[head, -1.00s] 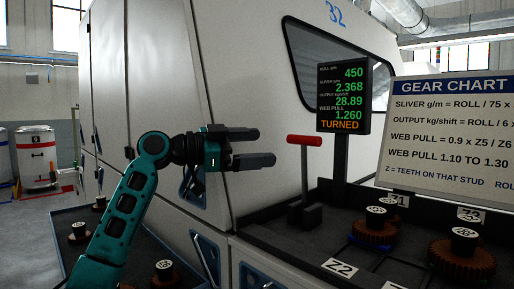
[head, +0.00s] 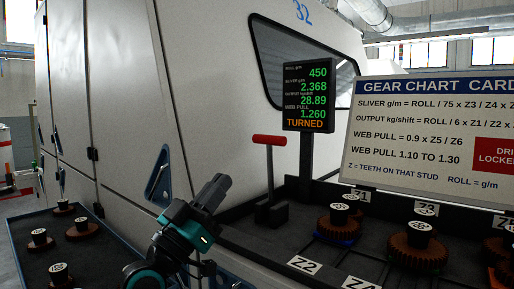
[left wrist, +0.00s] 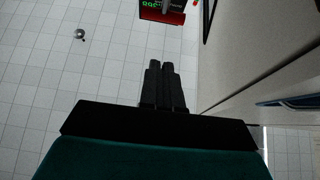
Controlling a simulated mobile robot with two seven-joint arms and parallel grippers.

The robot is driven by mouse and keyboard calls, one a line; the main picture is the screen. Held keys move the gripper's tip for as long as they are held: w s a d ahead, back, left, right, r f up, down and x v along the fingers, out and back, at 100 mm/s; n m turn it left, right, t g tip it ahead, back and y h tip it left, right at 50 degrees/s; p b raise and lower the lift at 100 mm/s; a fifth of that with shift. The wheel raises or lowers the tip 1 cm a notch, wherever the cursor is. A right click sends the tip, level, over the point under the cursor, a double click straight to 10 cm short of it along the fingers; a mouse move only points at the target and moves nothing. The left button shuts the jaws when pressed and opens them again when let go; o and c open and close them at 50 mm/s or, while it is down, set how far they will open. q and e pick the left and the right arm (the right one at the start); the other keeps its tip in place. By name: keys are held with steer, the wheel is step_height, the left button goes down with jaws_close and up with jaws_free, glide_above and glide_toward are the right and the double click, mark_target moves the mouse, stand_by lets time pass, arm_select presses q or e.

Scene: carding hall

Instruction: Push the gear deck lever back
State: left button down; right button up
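The gear deck lever (head: 269,141) has a red crossbar handle on a dark upright stem. It stands on the dark gear deck (head: 236,236), near the machine's white side, and looks about upright. My left gripper (head: 218,184) is in front of and to the left of the lever, lower than its red handle and apart from it. Its dark fingers lie together with nothing between them. The left wrist view shows the same closed fingers (left wrist: 161,68) over a tiled floor. My right gripper is not in view.
A display (head: 307,95) reading TURNED stands right behind the lever. A gear chart card (head: 420,130) is at the right. Brown gears (head: 418,252) on studs sit on the deck right of the lever. A tray with several small gears (head: 84,229) is at the lower left.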

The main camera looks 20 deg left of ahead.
mark_target(266, 139)
arm_select(q)
steer(key=w+f+p+x, duration=0.1)
steer(key=x, duration=1.1)
steer(key=shift+w+d+f, duration=0.25)
steer(key=shift+d, duration=0.05)
steer(key=shift+w+d+r, duration=0.1)
steer(key=shift+w, duration=0.3)
steer(key=shift+w+d+r, duration=0.15)
steer(key=shift+w, duration=0.2)
steer(key=shift+s+r, duration=0.1)
steer(key=shift+r, duration=0.05)
steer(key=shift+r, duration=0.1)
